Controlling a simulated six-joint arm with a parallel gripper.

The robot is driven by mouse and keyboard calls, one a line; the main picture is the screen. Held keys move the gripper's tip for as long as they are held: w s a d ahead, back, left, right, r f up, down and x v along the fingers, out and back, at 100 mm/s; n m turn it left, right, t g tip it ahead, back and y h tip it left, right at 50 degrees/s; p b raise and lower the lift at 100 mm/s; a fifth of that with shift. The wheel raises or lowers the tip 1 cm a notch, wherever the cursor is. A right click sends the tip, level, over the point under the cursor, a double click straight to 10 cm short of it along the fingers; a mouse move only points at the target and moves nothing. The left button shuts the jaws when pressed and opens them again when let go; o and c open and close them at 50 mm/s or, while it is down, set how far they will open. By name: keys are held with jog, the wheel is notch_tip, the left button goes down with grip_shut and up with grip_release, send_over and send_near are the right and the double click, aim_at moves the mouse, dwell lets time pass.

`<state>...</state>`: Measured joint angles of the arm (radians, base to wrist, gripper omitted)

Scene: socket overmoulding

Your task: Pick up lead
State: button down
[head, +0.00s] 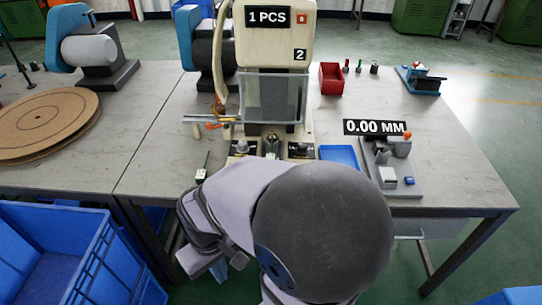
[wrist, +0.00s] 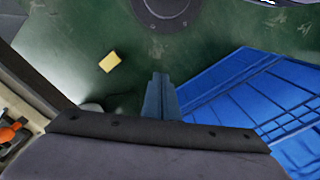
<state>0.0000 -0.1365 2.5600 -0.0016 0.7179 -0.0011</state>
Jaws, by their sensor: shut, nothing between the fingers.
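My gripper (wrist: 160,88) is shut and empty in the wrist view, its fingertips together above the green floor. In the head view my gripper (head: 218,268) hangs low at the near edge of the table, to the right of the large blue crate (head: 100,240). I cannot pick out the lead for certain in either view. A small pale piece with a thin dark upright part (head: 203,168) stands on the table left of the machine, but it is too small to identify. My arm hides part of the near table edge.
The moulding machine (head: 272,55) stands mid-table. A blue tray (head: 340,156), a measuring fixture (head: 388,178) and a red bin (head: 332,78) lie to its right. A brown round board (head: 45,122) is at left. In the wrist view, a yellow block (wrist: 109,61) lies on the floor.

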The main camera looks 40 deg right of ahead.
jog(key=c, duration=1.4)
grip_release()
